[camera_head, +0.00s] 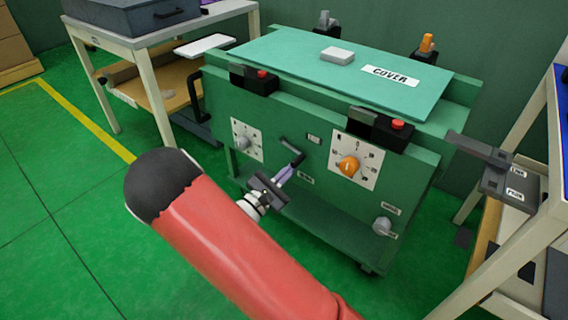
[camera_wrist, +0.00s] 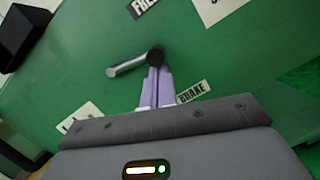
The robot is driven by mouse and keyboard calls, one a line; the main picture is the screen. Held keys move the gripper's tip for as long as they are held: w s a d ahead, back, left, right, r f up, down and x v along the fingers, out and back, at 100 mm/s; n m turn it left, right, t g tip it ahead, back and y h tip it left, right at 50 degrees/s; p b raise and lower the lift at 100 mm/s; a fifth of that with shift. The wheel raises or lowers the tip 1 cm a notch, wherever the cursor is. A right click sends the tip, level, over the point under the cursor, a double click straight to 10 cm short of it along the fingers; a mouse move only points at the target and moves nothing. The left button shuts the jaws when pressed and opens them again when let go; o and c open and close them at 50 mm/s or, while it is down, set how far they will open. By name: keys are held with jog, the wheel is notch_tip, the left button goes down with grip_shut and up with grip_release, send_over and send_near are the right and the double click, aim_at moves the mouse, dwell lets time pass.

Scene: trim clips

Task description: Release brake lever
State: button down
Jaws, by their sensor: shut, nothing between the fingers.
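The brake lever (camera_head: 291,147) is on the front of the green machine, a short grey bar with a black knob. In the wrist view the lever (camera_wrist: 128,66) points right, its knob between the FREE label (camera_wrist: 145,7) above and the BRAKE label (camera_wrist: 193,92) below right. My gripper (camera_head: 292,167) is at the knob, its purple fingers together and empty. In the wrist view the fingertips (camera_wrist: 159,72) overlap the lower side of the knob; I cannot tell whether they touch it.
An orange dial (camera_head: 349,166) and a grey dial (camera_head: 241,143) flank the lever. Black boxes with red buttons (camera_head: 398,124) sit above. A teal cover (camera_head: 300,62) lies on top of the machine. Tables stand left and right. Green floor at the left is clear.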

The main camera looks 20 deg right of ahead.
jog(key=s+a+f+b, duration=0.3)
jog(key=s+a+f, duration=0.1)
jog(key=a, duration=0.5)
jog(key=shift+f, duration=0.85)
